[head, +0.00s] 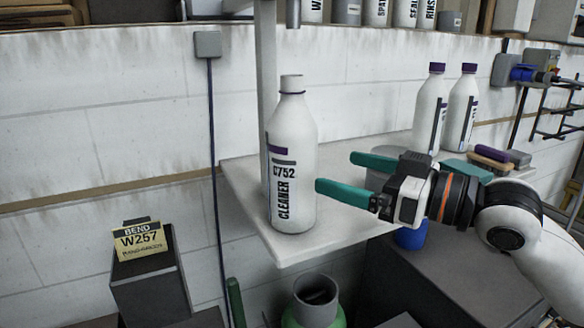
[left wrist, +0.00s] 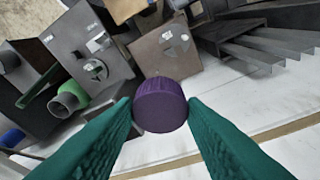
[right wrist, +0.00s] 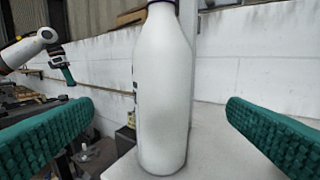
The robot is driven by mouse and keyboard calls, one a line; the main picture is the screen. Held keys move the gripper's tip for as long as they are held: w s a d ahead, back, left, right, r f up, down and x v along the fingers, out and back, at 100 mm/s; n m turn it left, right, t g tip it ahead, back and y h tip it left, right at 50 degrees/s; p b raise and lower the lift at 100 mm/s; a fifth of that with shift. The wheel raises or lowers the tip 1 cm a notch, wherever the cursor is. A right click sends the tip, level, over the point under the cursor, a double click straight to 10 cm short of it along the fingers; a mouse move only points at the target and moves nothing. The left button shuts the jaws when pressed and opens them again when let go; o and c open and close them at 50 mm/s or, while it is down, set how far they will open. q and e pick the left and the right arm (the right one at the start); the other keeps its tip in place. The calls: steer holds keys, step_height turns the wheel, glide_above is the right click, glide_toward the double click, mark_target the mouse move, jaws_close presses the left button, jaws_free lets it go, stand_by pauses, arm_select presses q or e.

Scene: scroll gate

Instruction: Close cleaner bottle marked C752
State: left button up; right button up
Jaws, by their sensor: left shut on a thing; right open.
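The white cleaner bottle marked C752 (head: 292,170) stands upright on the shelf with its neck uncapped. My right gripper (head: 335,173) is open just to the right of the bottle, its teal fingers pointing at it. In the right wrist view the bottle (right wrist: 165,95) stands between the fingers, with no finger touching it and its top cut off. My left gripper (left wrist: 160,105) is shut on a purple cap (left wrist: 160,106) held between its fingertips. The left gripper is out of the head view, but shows small at the left of the right wrist view (right wrist: 67,74).
The bottle's shelf (head: 345,215) has a post (head: 266,70) behind the bottle. Two purple-capped bottles (head: 431,108) and a brush (head: 491,160) stand at its right. A yellow W257 sign (head: 139,240) and a green container (head: 315,302) are below. More containers line the upper shelf.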

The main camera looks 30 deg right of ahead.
mark_target(313, 164)
arm_select(q)
steer(key=shift+w+a+r+p, duration=0.2)
steer(key=shift+r+p, duration=0.2)
steer(key=shift+p, duration=0.1)
arm_select(e)
steer(key=x, duration=0.4)
steer(key=shift+r, duration=0.1)
arm_select(q)
steer(key=shift+s+d+r+p, duration=0.1)
steer(key=shift+r+p, duration=0.35)
steer(key=shift+r, duration=0.1)
arm_select(e)
steer(key=shift+x, duration=0.85)
arm_select(q)
steer(key=shift+r, duration=0.15)
arm_select(e)
steer(key=shift+w+a, duration=0.3)
steer(key=shift+w, duration=0.25)
arm_select(q)
steer(key=shift+r, duration=0.1)
